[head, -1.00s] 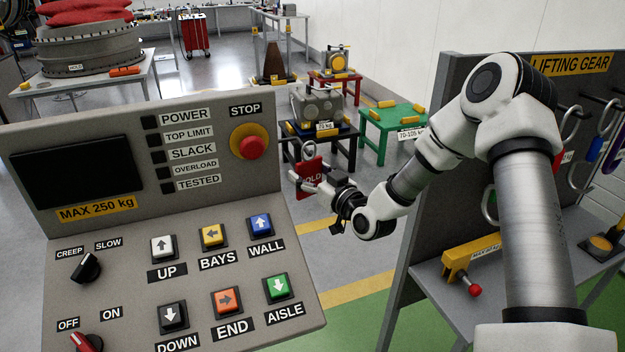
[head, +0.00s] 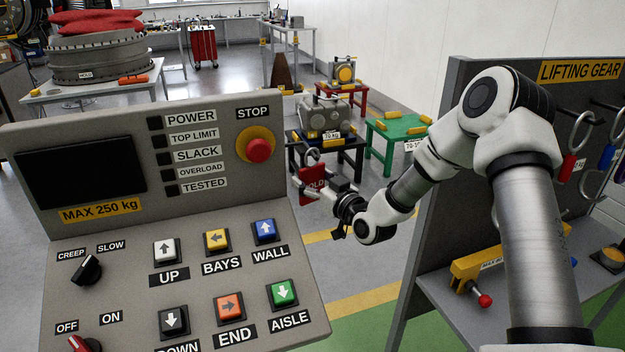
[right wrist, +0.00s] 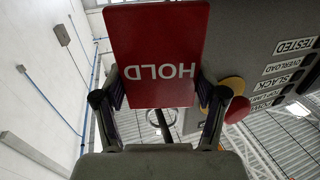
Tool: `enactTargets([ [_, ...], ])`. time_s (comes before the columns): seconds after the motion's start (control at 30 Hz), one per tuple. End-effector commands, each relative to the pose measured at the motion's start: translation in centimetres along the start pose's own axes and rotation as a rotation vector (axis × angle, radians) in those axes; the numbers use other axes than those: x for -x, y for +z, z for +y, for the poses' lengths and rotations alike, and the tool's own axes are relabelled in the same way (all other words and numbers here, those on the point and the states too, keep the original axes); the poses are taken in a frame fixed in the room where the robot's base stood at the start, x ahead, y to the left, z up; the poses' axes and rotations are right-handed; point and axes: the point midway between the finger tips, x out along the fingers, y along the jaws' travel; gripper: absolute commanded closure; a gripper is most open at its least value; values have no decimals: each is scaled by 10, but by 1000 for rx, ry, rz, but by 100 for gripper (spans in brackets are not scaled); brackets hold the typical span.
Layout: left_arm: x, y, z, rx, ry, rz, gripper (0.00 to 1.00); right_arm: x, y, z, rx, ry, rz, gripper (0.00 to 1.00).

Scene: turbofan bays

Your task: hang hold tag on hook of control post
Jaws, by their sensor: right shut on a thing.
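The red hold tag (head: 312,184) is held in my right gripper (head: 325,188), to the right of the control post's panel (head: 215,105) in the head view. A metal ring (head: 313,156) shows at the tag's top. In the right wrist view the tag (right wrist: 157,40) shows its white HOLD lettering upside down, with both fingers of my right gripper (right wrist: 160,95) closed at its sides. The panel's edge and the red stop button (right wrist: 237,108) show beside it there. I cannot make out the post's hook in either view. My left gripper is not in view.
A lifting gear rack (head: 450,150) with hanging rings stands at the right, behind my right arm. Small tables, a green one (head: 398,130) and a black one (head: 350,148) with a load, stand beyond the tag. Floor between panel and rack is clear.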

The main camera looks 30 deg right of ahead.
Motion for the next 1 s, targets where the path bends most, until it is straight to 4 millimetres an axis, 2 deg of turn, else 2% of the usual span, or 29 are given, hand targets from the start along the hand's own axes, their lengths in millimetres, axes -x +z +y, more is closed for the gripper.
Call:
enactTargets([
  [0.1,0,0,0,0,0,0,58,0,0,0,0,0,0,63],
  [0.13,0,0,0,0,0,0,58,0,0,0,0,0,0,25],
  [0.2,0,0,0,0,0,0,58,0,0,0,0,0,0,1],
  [0.53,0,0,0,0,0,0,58,0,0,0,0,0,0,0],
  [0.67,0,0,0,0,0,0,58,8,0,1,-3,2,-1,0],
  [0.77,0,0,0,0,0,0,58,26,0,1,-7,2,-1,0],
  [1.0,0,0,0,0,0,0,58,86,0,2,-12,5,2,0],
])
